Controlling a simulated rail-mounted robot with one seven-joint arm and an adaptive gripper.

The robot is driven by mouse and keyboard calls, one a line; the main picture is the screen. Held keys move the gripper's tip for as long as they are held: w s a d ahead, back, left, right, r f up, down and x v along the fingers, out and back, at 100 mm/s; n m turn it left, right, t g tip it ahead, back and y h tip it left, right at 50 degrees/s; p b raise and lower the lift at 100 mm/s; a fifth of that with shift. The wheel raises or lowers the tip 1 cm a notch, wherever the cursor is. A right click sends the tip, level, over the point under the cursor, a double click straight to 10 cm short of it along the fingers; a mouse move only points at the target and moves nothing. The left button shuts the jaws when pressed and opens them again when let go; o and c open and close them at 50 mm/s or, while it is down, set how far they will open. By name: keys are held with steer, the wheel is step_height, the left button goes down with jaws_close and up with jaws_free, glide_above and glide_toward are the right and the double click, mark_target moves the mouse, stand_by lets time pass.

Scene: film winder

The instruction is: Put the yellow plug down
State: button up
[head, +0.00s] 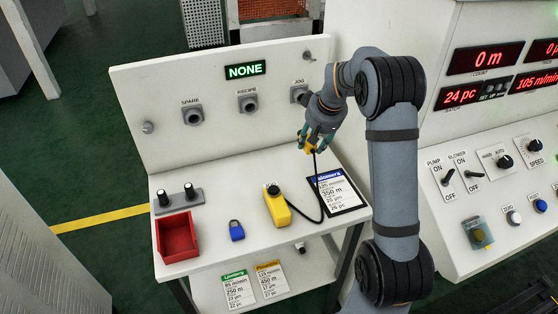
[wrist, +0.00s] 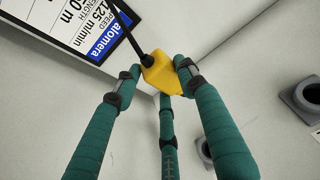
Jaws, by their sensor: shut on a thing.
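The yellow plug (wrist: 160,72) is held between the green fingers of my gripper (wrist: 158,78). In the head view my gripper (head: 312,138) is above the right part of the white bench, near its back panel. The plug (head: 311,148) shows only partly there, between the fingers. A black cable (head: 321,190) hangs from the plug, clear of the fingers, and leads down to a yellow handheld box (head: 277,206) lying on the bench. In the wrist view the cable (wrist: 125,25) runs from the plug toward the upper left.
The back panel has sockets labelled SPARE (head: 193,116), RECIPE (head: 249,104) and JOG (head: 298,93), under a display reading NONE (head: 245,70). A red tray (head: 163,238), blue padlock (head: 236,230) and job card (head: 338,191) are on the bench. Bare surface (head: 235,180) lies behind the padlock.

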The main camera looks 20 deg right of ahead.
steer(key=w+a+f, duration=0.1)
steer(key=w+a+f+p, duration=0.1)
steer(key=w+a, duration=0.1)
steer(key=w+a+f, duration=0.1)
steer(key=a+f, duration=0.1)
steer(key=shift+w+a+p, duration=0.15)
steer(key=shift+a+p, duration=0.05)
steer(key=shift+p, duration=0.15)
step_height(320, 180, down, 4)
steer(key=shift+f+p, duration=0.1)
steer(key=shift+p, duration=0.55)
steer(key=shift+f+b, duration=0.4)
steer(key=shift+b, duration=0.2)
steer(key=shift+f+b, duration=0.2)
steer(key=shift+b, duration=0.15)
steer(key=o, duration=1.3)
